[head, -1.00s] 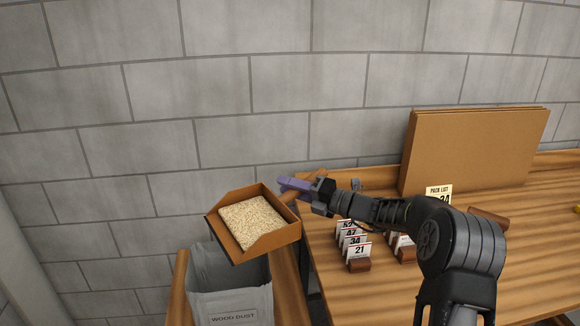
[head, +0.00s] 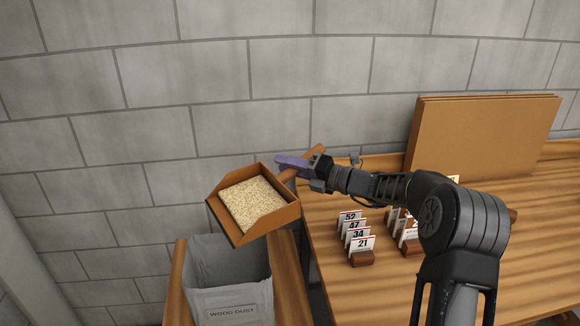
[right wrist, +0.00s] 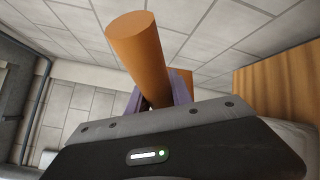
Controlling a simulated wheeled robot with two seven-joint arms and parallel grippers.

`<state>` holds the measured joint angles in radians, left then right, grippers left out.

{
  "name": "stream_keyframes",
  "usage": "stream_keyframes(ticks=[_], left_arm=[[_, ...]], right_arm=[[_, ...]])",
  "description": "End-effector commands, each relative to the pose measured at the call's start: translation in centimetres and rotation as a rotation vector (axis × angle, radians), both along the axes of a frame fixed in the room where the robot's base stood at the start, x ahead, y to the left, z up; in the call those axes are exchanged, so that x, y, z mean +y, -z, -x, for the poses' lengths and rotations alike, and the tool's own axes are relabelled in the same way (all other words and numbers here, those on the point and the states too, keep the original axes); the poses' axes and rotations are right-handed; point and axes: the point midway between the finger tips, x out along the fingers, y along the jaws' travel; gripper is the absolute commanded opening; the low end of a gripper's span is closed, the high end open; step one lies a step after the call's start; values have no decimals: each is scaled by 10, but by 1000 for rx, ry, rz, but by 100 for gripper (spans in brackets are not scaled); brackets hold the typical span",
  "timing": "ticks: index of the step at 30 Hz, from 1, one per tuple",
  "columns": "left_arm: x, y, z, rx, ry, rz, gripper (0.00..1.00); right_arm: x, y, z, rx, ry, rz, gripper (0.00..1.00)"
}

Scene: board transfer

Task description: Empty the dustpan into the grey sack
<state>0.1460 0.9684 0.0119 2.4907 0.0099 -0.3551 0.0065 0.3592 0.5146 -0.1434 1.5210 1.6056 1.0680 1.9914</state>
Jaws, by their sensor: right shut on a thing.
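The brown dustpan (head: 268,222) holds a flat heap of pale wood dust (head: 252,204). It is in the air above and slightly behind the mouth of the grey sack (head: 232,297), whose label reads WOOD DUST. My right gripper (head: 292,164), with purple fingers, is shut on the dustpan's round wooden handle (head: 315,153). In the right wrist view the handle end (right wrist: 135,40) sticks up between the fingers. The dustpan tilts a little toward the viewer, and the dust stays in it. The inside of the sack is partly visible. My left gripper is not in view.
The sack hangs in a wooden frame (head: 288,285) beside the wooden bench (head: 440,285). Numbered cards in wooden holders (head: 362,259) stand on the bench. Large brown boards (head: 480,135) lean against the grey block wall (head: 200,70).

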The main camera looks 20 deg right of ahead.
Motion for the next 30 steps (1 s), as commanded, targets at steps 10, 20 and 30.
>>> stream_keyframes(ticks=[10,20,30], left_arm=[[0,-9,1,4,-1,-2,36],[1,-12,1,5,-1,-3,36],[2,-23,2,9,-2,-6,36]], right_arm=[[25,-31,3,-34,-1,232,0],[57,-45,7,-59,-2,431,0],[91,-61,12,-85,-3,630,0]])
